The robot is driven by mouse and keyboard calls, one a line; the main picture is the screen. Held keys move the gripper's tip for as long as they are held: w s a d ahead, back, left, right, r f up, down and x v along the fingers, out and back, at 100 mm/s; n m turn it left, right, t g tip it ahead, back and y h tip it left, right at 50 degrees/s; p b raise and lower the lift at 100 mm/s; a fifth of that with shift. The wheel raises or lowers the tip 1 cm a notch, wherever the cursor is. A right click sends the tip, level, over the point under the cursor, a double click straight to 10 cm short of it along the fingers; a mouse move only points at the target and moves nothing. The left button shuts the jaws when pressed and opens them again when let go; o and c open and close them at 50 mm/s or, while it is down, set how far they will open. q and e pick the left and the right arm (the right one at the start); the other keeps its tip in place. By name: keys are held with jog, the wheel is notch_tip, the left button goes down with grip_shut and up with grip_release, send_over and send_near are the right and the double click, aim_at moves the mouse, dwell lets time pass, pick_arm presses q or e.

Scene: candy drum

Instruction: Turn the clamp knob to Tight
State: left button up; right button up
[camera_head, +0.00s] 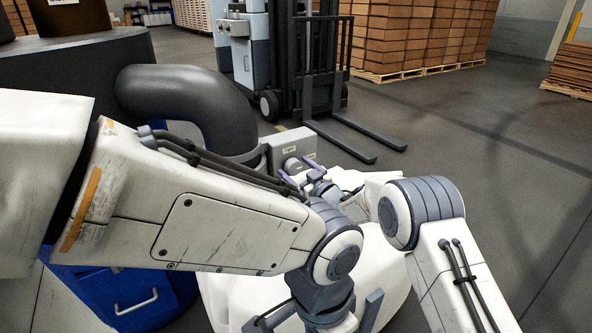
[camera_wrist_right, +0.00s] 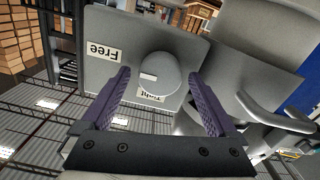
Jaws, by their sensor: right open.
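The grey round clamp knob (camera_wrist_right: 163,73) sits on a grey panel (camera_wrist_right: 190,38). The panel has a Free label (camera_wrist_right: 103,51) and a Tight label (camera_wrist_right: 151,97), both upside down in the right wrist view. A small white mark on the knob's face lies left of its middle. My right gripper (camera_wrist_right: 160,76) is open, with a purple finger on either side of the knob and gaps between. In the head view, the right gripper (camera_head: 300,172) is at the box (camera_head: 290,147), near the knob (camera_head: 292,165). My left gripper (camera_head: 328,312) is low in the head view, its jaws unclear.
A thick dark curved pipe (camera_head: 185,100) stands left of the box. A blue bin (camera_head: 125,295) with a handle is at lower left. A white rounded bulk (camera_head: 245,305) lies below my arms. A forklift (camera_head: 285,65) stands behind; floor at right is clear.

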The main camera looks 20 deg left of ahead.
jog(key=shift+c, duration=0.3)
jog(key=c, duration=1.3)
jog(key=n+b, duration=0.1)
jog(key=n, duration=0.1)
jog(key=n+b, duration=0.4)
jog(key=shift+s+a+f, duration=0.1)
jog(key=shift+f, duration=0.15)
jog(key=n+b, duration=0.9)
jog(key=shift+f+b, duration=0.2)
jog(key=shift+b, duration=0.1)
jog(key=shift+r+n+b, duration=0.15)
jog(key=shift+n+b, duration=1.3)
jog(key=shift+n, duration=0.15)
